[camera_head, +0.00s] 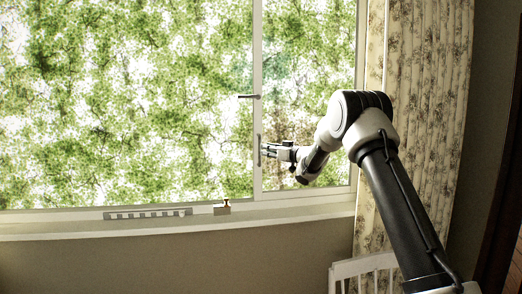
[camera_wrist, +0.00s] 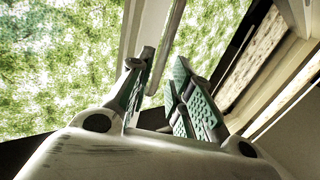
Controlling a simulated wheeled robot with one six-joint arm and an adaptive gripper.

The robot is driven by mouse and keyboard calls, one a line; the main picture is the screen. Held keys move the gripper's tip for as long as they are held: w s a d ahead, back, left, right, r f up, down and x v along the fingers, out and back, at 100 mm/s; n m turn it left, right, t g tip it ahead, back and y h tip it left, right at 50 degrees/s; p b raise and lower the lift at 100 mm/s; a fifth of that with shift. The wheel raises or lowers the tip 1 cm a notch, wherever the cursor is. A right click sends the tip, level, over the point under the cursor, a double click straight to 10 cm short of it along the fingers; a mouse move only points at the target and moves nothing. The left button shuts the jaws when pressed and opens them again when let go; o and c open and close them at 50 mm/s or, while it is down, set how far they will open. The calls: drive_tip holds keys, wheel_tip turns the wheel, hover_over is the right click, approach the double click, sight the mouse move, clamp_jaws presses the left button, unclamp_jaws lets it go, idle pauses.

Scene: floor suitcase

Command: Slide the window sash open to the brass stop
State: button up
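The window sash has a pale vertical stile (camera_head: 257,60) right of the window's middle. A slim grey upright pull handle (camera_head: 259,150) is on it. The brass stop (camera_head: 222,208) is a small block with a knob on the sill, left of the stile. My gripper (camera_head: 267,150) is at the handle from the right. In the wrist view, my gripper (camera_wrist: 158,66) has its two green-padded fingers apart. The handle bar (camera_wrist: 166,50) runs between or just beyond the fingertips; I cannot tell whether either finger touches it.
A dark lever (camera_head: 247,96) sticks out left from the stile above the handle. A slotted pale strip (camera_head: 148,213) lies on the sill (camera_head: 80,230) left of the stop. A patterned curtain (camera_head: 425,110) hangs at the right. A white slatted chair back (camera_head: 362,268) stands below it.

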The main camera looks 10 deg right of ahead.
sight(260, 163)
drive_tip(key=x, duration=0.5)
drive_tip(key=shift+w+a, duration=0.15)
drive_tip(key=shift+w, duration=0.1)
clamp_jaws()
